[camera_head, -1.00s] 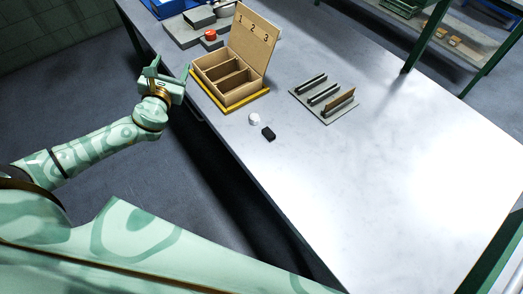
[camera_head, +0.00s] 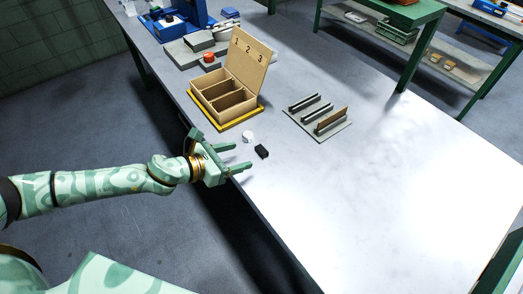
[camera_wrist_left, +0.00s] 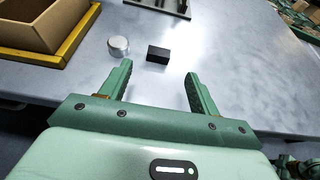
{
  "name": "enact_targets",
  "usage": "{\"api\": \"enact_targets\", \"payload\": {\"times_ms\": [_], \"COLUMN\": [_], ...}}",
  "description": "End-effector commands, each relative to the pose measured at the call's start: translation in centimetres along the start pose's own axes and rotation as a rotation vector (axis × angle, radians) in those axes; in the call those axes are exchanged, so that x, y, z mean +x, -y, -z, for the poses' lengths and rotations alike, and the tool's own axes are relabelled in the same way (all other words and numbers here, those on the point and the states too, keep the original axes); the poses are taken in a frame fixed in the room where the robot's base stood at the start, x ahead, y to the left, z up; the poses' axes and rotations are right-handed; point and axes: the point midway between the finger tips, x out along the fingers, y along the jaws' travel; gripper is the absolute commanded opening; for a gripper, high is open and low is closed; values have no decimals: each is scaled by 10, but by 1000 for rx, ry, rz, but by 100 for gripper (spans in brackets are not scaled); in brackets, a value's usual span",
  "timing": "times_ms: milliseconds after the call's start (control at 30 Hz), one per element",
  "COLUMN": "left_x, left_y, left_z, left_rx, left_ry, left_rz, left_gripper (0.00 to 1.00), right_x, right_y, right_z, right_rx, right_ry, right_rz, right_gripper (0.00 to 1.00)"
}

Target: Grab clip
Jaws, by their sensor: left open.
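A small black block (camera_head: 262,151) lies on the table near its front edge; it also shows in the left wrist view (camera_wrist_left: 158,54), beyond the gap between the fingers. I cannot tell whether it is the clip. A white round piece (camera_head: 248,137), silvery in the wrist view (camera_wrist_left: 118,46), lies beside it. My left gripper (camera_head: 241,157) is open and empty at the table's front edge, its fingers pointing toward the black block, apart from it. My right gripper is out of view.
An open wooden box (camera_head: 225,106) with compartments and a lid marked 1, 2, 3 stands on a yellow-edged base. A grey plate with upright strips (camera_head: 318,121) lies to the right. A red round piece (camera_head: 208,58) sits behind the box. The table's right side is clear.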

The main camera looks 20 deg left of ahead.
Motion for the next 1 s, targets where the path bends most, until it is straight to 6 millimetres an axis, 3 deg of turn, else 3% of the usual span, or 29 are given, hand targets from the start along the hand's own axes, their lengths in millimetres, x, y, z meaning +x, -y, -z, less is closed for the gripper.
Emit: {"api": "enact_targets", "payload": {"times_ms": [233, 500, 767, 933, 1000], "left_x": [23, 63, 66, 66, 66], "left_y": [0, -1, -1, -1, -1], "left_z": [4, 9, 9, 9, 9], "left_rx": [0, 1, 0, 0, 0], "left_ry": [0, -1, -2, -2, -2], "left_rz": [0, 1, 0, 0, 0], "left_gripper": [62, 62, 62, 17, 14], "right_x": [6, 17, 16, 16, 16], "right_y": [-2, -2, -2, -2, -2], "right_z": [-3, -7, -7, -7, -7], "right_rx": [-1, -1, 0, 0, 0], "right_ry": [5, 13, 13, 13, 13], "right_rz": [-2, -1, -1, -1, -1], "right_gripper": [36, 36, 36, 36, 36]}}
